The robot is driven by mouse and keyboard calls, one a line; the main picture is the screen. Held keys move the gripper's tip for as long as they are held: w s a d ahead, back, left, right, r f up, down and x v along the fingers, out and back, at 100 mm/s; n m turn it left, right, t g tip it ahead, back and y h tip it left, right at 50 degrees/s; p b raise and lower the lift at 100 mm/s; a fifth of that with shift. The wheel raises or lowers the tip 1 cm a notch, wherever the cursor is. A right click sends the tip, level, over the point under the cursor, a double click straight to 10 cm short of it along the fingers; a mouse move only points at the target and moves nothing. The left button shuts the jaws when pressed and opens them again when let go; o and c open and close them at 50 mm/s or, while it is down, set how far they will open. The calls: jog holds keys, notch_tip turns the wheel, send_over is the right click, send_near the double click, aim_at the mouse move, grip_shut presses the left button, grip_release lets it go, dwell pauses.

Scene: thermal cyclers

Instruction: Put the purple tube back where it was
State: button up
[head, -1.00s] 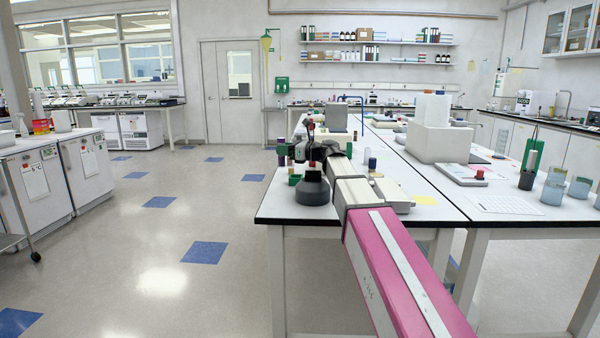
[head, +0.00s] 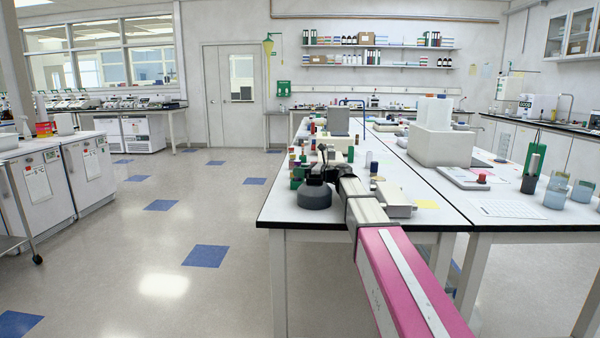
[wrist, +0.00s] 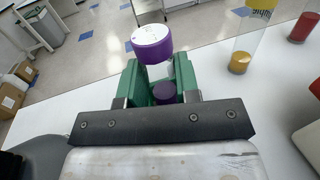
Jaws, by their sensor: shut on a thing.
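The purple tube (wrist: 152,44) shows in the wrist view as a wide purple cap with a pale, marked top. A short clear section shows below it. My gripper (wrist: 158,78) is shut on this tube, with green finger pieces on both sides. A smaller dark purple round part (wrist: 164,92) shows between the fingers; I cannot tell whether it belongs to the same tube. In the head view my gripper (head: 324,152) is over the near left part of the bench, among small coloured tubes. The tube cannot be made out there.
Clear tubes with yellow (wrist: 239,62) and red (wrist: 304,27) parts stand on the white bench to the right in the wrist view. In the head view, a grey box (head: 395,200) and white containers (head: 440,148) occupy the bench (head: 430,190). Open floor lies to the left.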

jog(key=o, duration=0.8)
jog(key=shift+f, duration=0.1)
jog(key=shift+c, duration=0.2)
jog(key=shift+d, duration=0.15)
jog(key=shift+v, duration=3.55)
